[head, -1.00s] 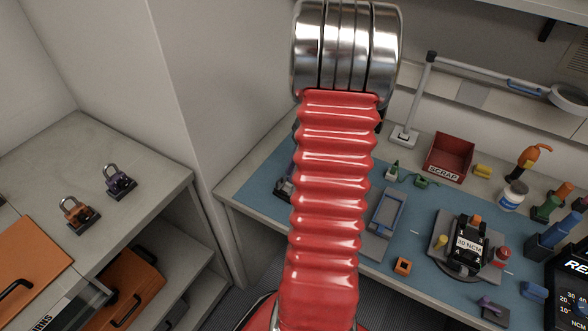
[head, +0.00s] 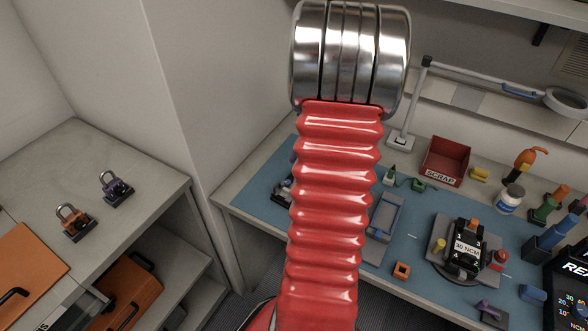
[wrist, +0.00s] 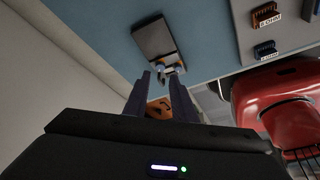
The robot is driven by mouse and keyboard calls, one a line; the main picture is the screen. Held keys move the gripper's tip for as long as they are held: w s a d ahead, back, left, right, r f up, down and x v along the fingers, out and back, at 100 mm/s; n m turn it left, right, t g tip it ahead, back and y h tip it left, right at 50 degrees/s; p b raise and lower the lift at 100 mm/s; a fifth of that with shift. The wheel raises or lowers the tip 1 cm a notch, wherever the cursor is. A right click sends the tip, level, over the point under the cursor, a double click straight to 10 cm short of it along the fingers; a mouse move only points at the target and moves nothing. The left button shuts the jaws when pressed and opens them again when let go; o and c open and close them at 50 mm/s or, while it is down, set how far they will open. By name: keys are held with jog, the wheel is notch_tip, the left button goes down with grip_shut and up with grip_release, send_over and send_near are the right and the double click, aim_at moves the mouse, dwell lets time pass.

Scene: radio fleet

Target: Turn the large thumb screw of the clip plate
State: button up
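In the wrist view a grey-brown plate (wrist: 155,40) lies on the blue mat, with small metallic parts (wrist: 168,70) at its near edge. It may be the clip plate, and I cannot make out its large thumb screw clearly. My gripper (wrist: 160,78) points at this edge, its two dark fingers apart, with the metallic parts just beyond the tips. An orange-brown piece (wrist: 158,107) shows between the fingers; I cannot tell whether it is beyond them or touching. In the head view my red arm hides the gripper and part of the mat.
The blue mat (head: 405,255) also bears a grey tray (head: 384,216), an orange block (head: 401,270) and a black device on a round base (head: 467,248). A red scrap bin (head: 446,162) and lamp (head: 425,95) stand behind. Two padlocks (head: 75,222) sit on the left bench.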

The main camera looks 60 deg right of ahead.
jog(key=v, duration=0.7)
jog(key=shift+r, duration=0.25)
